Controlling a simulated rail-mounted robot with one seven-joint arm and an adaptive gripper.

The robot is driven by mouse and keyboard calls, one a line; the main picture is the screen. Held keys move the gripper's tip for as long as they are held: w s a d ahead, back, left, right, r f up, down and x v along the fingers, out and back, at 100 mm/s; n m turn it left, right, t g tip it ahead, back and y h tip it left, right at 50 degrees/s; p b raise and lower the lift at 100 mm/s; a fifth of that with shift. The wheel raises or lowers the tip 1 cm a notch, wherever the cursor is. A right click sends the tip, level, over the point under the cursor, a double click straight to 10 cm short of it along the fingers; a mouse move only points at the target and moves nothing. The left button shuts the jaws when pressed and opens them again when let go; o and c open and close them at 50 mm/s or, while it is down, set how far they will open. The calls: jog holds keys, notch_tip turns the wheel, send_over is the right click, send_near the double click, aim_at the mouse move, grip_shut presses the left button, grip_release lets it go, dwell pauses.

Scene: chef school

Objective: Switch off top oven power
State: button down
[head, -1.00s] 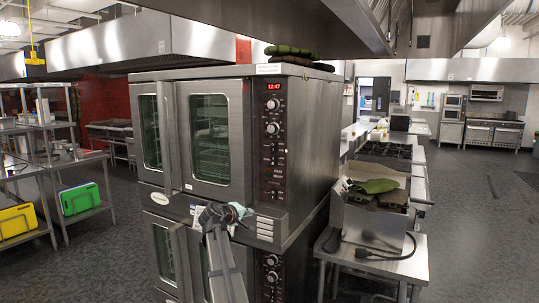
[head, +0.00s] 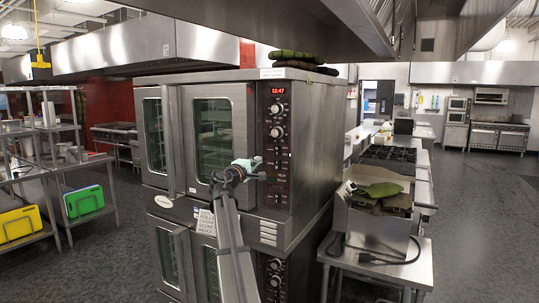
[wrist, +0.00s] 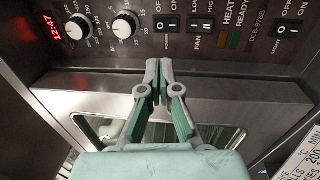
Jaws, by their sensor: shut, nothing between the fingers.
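The top oven (head: 240,90) is a steel double-door oven with a dark control panel (head: 285,150) on its right front. In the wrist view the panel has a red clock (wrist: 50,28), two knobs, a rocker switch (wrist: 168,25) labelled off/on with what looks like "power" below, and a low/high fan switch (wrist: 201,27). Another off/on switch (wrist: 291,37) is at the right. My gripper (wrist: 157,66) is shut and empty, its tips just below the panel's edge and apart from the power switch. In the head view my gripper (head: 262,176) is at the panel's left, below mid-height.
The lower oven (head: 180,240) stands directly beneath. Folded green and dark cloths (head: 290,60) lie on top of the oven. A steel table (head: 400,272) with an appliance and cord stands at the right.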

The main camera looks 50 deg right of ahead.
aim_at(277, 148)
jog(key=d+p, duration=0.1)
jog(key=d, duration=0.3)
jog(key=w+d+r+p, duration=0.1)
jog(key=d+p, duration=0.1)
jog(key=d, duration=0.2)
jog(key=w+d+p, duration=0.1)
jog(key=d, duration=0.3)
jog(key=shift+d+r+p, duration=0.3)
jog(key=shift+r+p, duration=0.05)
jog(key=shift+r, duration=0.05)
jog(key=shift+d+f, duration=0.1)
jog(key=shift+d, duration=0.45)
jog(key=shift+w+d, duration=0.1)
jog(key=shift+d+b, duration=0.15)
jog(key=shift+b, duration=0.4)
